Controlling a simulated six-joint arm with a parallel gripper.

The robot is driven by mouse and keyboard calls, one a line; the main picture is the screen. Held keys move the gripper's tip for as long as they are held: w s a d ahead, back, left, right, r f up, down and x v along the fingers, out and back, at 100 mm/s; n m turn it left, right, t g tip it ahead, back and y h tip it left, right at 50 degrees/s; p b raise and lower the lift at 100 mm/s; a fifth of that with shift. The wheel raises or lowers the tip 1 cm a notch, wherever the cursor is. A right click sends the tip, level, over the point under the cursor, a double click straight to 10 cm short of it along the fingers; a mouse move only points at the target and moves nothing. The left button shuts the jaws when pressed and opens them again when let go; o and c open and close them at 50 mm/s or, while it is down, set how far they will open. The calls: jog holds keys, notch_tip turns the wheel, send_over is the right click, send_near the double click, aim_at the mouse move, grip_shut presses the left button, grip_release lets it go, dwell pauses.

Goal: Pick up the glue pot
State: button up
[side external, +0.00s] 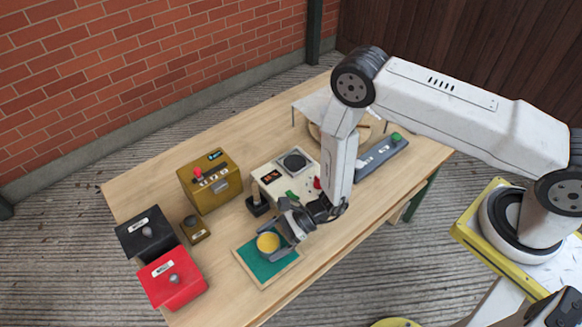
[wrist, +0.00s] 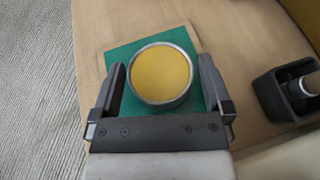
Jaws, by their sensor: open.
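The glue pot appears to be the round pot with a yellow top (side external: 268,242); no label on it can be read. It stands upright on a green mat with a pale wooden border (side external: 256,270). In the wrist view the pot (wrist: 162,75) has a grey metal rim around the yellow top, and the green mat (wrist: 128,52) shows around it. My gripper (side external: 285,238) is low over the mat. Its two fingers (wrist: 162,82) are open, one on each side of the pot, with a small gap visible on both sides. The lower part of the pot is hidden.
A dark square holder (side external: 257,205) stands close behind the mat; it also shows at right in the wrist view (wrist: 288,95). A red box (side external: 172,280), a black box (side external: 146,234), a brass box (side external: 210,184) and a cream device (side external: 286,172) stand nearby. The table's front edge is close.

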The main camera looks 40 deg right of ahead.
jog(key=c, duration=1.3)
jog(key=shift+c, duration=0.2)
jog(key=shift+r, duration=0.15)
jog(key=shift+r, duration=0.75)
jog(key=s+d+r, duration=0.6)
jog(key=s+r, duration=0.5)
jog(key=s, duration=0.1)
jog(key=shift+s+d, duration=0.15)
jog(key=shift+d, duration=0.25)
jog(key=shift+r, duration=0.1)
